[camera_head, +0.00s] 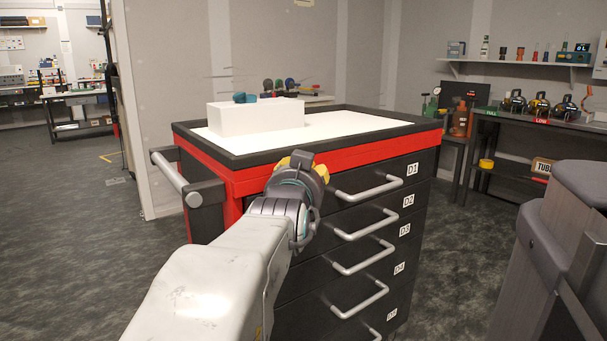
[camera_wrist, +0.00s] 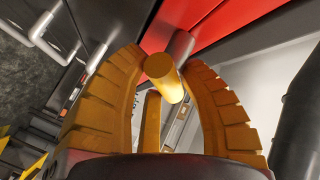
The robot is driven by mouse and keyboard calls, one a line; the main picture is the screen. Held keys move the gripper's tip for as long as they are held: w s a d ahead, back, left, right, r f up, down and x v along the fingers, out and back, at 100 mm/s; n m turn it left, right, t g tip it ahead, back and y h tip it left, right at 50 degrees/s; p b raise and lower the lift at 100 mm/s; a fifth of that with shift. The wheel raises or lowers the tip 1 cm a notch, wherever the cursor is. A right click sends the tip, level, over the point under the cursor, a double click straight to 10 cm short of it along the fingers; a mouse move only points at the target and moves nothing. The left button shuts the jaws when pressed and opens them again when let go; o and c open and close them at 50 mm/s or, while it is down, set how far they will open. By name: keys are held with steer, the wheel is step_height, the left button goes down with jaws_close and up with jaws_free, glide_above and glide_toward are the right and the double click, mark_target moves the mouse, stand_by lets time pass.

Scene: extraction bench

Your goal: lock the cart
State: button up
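The cart (camera_head: 262,182) is a dark cabinet with a red band under its top and several drawers with grey bar handles, labelled D1 downward. All the drawers I see look shut. My gripper (camera_head: 318,170) is at the cart's front left corner, by the red band, and hides part of it. In the wrist view my gripper's yellow fingers (camera_wrist: 164,68) stand on both sides of a yellow-ended cylinder (camera_wrist: 163,78) with a grey base at the red panel. I cannot tell whether the fingers press on it. A yellow bar (camera_wrist: 150,122) shows below the cylinder.
A white box (camera_head: 256,118) with a small teal item (camera_head: 245,97) sits on the cart top. A grey push bar (camera_head: 178,178) sticks out at the cart's left side. A bench (camera_head: 560,128) with goggle-like items stands at the right. The floor at the left is clear.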

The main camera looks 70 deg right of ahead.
steer(key=o, duration=0.5)
steer(key=shift+w, duration=0.1)
steer(key=shift+a, duration=0.1)
steer(key=v, duration=1.2)
